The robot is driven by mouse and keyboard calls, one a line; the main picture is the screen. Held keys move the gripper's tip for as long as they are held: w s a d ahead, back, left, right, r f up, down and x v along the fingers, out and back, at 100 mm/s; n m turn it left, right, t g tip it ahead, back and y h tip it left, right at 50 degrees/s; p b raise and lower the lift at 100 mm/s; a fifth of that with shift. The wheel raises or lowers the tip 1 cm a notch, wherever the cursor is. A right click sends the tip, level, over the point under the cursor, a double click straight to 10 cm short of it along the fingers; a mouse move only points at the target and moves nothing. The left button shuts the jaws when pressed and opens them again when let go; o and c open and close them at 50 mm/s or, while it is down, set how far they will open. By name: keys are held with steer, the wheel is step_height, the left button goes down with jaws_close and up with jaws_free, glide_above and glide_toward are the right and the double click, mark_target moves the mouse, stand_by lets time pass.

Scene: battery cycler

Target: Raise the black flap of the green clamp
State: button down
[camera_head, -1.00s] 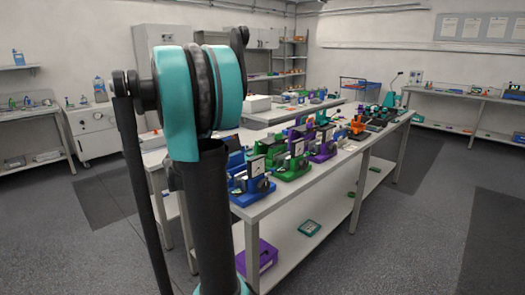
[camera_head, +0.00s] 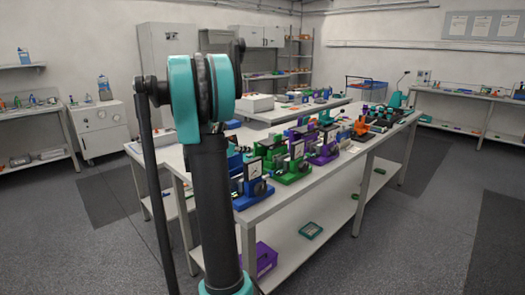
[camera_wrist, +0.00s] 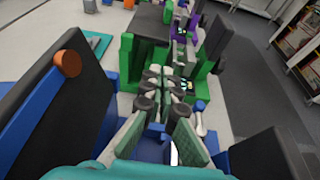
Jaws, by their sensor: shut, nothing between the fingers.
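The green clamp (camera_head: 291,172) stands on the long bench in the head view, between a blue clamp and a purple one. In the wrist view a green clamp (camera_wrist: 127,62) is ahead of my gripper, with green uprights on both sides and a dark plate (camera_wrist: 152,24) between them. The picture does not clearly show whether that plate is the black flap or how far it is raised. My gripper (camera_wrist: 158,108) is shut and empty, low in the wrist view between parts of the blue clamp. It is apart from the dark plate. My arm hides it in the head view.
The blue clamp (camera_head: 249,199) is at the bench's near end; its tall dark plate (camera_wrist: 45,95) rises close on the left in the wrist view. A purple clamp (camera_head: 322,157) and an orange device (camera_head: 360,127) stand farther along. The aisle floor (camera_head: 400,240) is clear.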

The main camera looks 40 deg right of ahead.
mark_target(267, 145)
steer(key=x, duration=1)
steer(key=shift+a+r+n, duration=0.1)
steer(key=shift+r+n, duration=0.25)
steer(key=shift+n, duration=0.05)
stand_by(0.3)
step_height(267, 145, up, 2)
steer(key=shift+n+g, duration=0.7)
steer(key=shift+w+r, duration=0.35)
steer(key=shift+r, duration=0.5)
steer(key=shift+w+r, duration=0.1)
steer(key=v, duration=1.2)
steer(key=shift+a, duration=0.1)
